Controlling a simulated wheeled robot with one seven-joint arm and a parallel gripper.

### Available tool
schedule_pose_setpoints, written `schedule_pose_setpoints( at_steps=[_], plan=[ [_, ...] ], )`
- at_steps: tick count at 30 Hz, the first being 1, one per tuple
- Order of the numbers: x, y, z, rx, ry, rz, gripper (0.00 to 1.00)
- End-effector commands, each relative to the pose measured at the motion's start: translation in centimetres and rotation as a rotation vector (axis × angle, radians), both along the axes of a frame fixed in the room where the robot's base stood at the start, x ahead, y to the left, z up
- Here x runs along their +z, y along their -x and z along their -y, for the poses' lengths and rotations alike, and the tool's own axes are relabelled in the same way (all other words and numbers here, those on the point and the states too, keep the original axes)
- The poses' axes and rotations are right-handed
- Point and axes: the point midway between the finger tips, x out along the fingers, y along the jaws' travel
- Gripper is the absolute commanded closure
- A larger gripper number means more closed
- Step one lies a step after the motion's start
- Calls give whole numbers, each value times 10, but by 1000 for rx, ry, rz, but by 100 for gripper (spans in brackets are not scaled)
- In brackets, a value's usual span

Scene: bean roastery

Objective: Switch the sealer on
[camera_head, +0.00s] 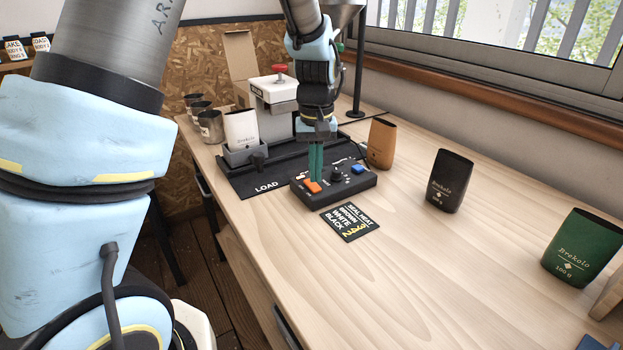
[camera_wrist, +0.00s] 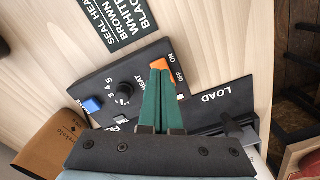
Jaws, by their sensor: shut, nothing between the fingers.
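The sealer's black control box (camera_head: 335,187) sits on the wooden table. It bears an orange rocker switch (camera_head: 312,187) at its left end, a black heat knob (camera_head: 336,173) and a blue button (camera_head: 358,169). In the wrist view the orange switch (camera_wrist: 160,65) lies beside the ON and OFF labels. My gripper (camera_head: 316,180) points down with its green fingers shut and empty. In the wrist view the fingertips (camera_wrist: 163,73) are right at the orange switch and partly cover it; I cannot tell whether they touch it. Which way the switch is tipped is not clear.
The sealer (camera_head: 275,95) with a red knob and a white bag (camera_head: 241,130) stands behind the LOAD mat (camera_head: 240,184). A heat card (camera_head: 350,222) lies in front. Brown (camera_head: 381,144), black (camera_head: 449,180) and green (camera_head: 582,247) bags stand rightward. The table's front middle is clear.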

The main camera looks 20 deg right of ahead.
Motion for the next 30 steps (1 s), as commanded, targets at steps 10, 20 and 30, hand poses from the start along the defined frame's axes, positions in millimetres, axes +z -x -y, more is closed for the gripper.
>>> schedule_pose_setpoints(
  at_steps=[10, 20, 30],
  plan=[
    [31, 0, 0, 0, 0, 0, 100],
    [54, 0, 0, 0, 1, 1, 100],
    [53, 0, 0, 0, 1, 1, 100]
  ],
)
